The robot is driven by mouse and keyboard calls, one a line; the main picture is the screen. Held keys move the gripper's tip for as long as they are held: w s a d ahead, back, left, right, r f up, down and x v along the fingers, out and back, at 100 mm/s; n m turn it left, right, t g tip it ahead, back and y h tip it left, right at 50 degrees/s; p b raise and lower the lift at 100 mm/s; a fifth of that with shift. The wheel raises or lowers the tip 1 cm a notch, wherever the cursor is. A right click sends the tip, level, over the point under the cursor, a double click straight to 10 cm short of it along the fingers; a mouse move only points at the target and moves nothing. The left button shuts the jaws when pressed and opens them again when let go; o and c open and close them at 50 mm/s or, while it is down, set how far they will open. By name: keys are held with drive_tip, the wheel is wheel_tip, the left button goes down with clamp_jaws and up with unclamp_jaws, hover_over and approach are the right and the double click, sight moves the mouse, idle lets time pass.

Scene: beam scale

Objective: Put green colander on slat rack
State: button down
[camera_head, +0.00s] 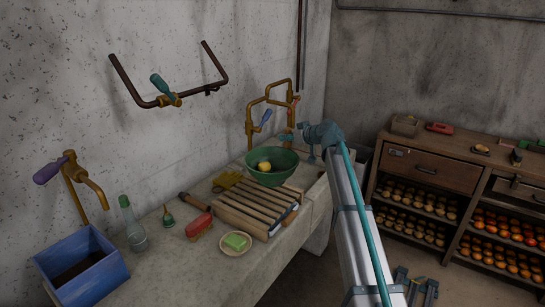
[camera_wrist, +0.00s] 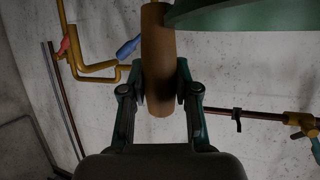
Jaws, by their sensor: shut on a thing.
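The green colander (camera_head: 285,176) is at the far end of the slat rack (camera_head: 232,214), with a small yellow thing (camera_head: 264,166) showing inside it. I cannot tell whether the colander touches the rack or hangs just above it. My gripper (camera_head: 309,150) is at the colander's right side. In the wrist view my gripper (camera_wrist: 162,80) is shut on a brown cylindrical handle (camera_wrist: 157,45), with the colander's green rim (camera_wrist: 245,18) beside it at the upper right. The wooden rack lies on the stone counter, its near slats bare.
A red brush (camera_head: 199,226), a dish with green soap (camera_head: 235,243), a bottle (camera_head: 133,228) and a blue box (camera_head: 88,270) stand on the counter (camera_head: 187,275) left of and before the rack. Brass taps (camera_head: 270,101) rise behind the colander.

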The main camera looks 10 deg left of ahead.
drive_tip(key=a+f+p, duration=0.1)
drive_tip(key=a+f, duration=0.4)
drive_tip(key=shift+w+a+f+p, duration=0.1)
drive_tip(key=shift+a+f+p, duration=0.05)
drive_tip(key=shift+f+p, duration=0.2)
drive_tip(key=f+p, duration=0.1)
drive_tip(key=f, duration=0.1)
drive_tip(key=shift+a+f+p, duration=0.25)
drive_tip(key=shift+f+p, duration=0.05)
drive_tip(key=shift+p, duration=0.05)
drive_tip(key=shift+f, duration=0.5)
drive_tip(key=c, duration=0.9)
unclamp_jaws()
drive_tip(key=shift+f, duration=0.1)
drive_tip(key=shift+o, duration=0.2)
drive_tip(key=b, duration=0.4)
approach(274, 148)
drive_tip(key=shift+s+d+f, duration=0.3)
drive_tip(key=shift+s+f, duration=0.15)
drive_tip(key=shift+f, duration=0.3)
drive_tip(key=shift+s+d+f, duration=0.3)
drive_tip(key=shift+s+f, duration=0.1)
drive_tip(key=shift+f, duration=0.35)
